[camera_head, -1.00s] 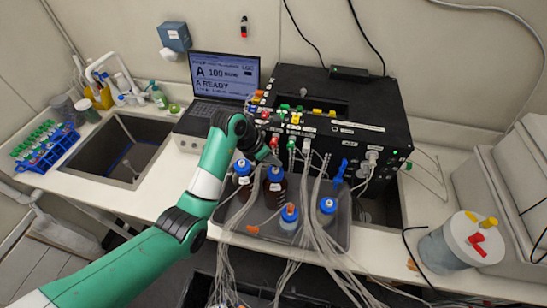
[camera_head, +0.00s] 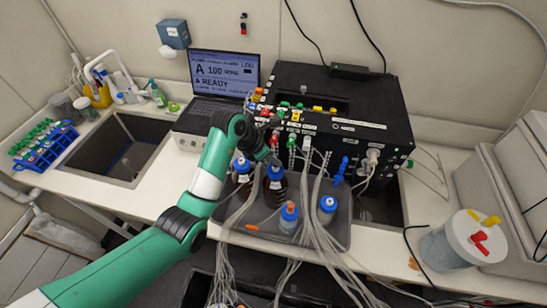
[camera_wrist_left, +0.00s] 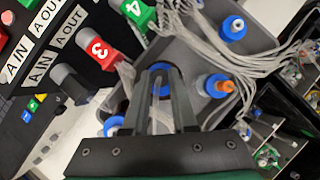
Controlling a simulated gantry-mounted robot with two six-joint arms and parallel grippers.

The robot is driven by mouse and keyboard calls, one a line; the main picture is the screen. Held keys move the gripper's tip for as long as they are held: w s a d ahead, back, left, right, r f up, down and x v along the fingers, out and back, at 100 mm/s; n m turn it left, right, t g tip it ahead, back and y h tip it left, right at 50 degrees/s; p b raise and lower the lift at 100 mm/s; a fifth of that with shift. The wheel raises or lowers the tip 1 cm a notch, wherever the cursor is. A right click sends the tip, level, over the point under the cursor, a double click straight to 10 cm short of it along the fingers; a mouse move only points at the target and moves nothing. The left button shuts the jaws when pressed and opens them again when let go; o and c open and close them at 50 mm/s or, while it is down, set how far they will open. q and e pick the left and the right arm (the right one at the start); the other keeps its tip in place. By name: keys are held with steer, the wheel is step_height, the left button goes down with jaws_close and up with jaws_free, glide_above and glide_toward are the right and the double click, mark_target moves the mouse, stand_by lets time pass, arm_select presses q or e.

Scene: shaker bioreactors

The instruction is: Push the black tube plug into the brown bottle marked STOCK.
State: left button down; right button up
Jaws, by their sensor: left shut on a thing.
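My left gripper (camera_head: 274,161) is directly above a brown bottle (camera_head: 278,190) with a blue cap and a white label, whose lettering is too small to read. In the left wrist view, the fingers (camera_wrist_left: 161,72) overlap the bottle's blue cap (camera_wrist_left: 158,67). The gripper is shut on the black tube plug, which is mostly hidden by the fingers; a grey tube shows between them. I cannot tell whether the plug touches the cap. A second brown bottle (camera_head: 243,179) with a blue cap stands just left. My right gripper is out of view.
The bottles stand in a grey tray (camera_head: 258,233). Two clear bottles with blue caps (camera_head: 289,211) (camera_head: 327,205) are to the right, one with an orange plug. Bundled grey tubes (camera_head: 313,235) cross the tray. A black control box (camera_head: 345,135) stands behind.

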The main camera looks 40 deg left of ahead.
arm_select(q)
steer(key=shift+f+b, duration=0.4)
steer(key=shift+f, duration=0.05)
stand_by(0.4)
steer(key=c, duration=0.6)
jaws_free()
steer(key=shift+c, duration=0.2)
steer(key=p+v, duration=0.5)
steer(key=v, duration=0.6)
steer(key=shift+s+r, duration=0.2)
steer(key=shift+r, duration=0.1)
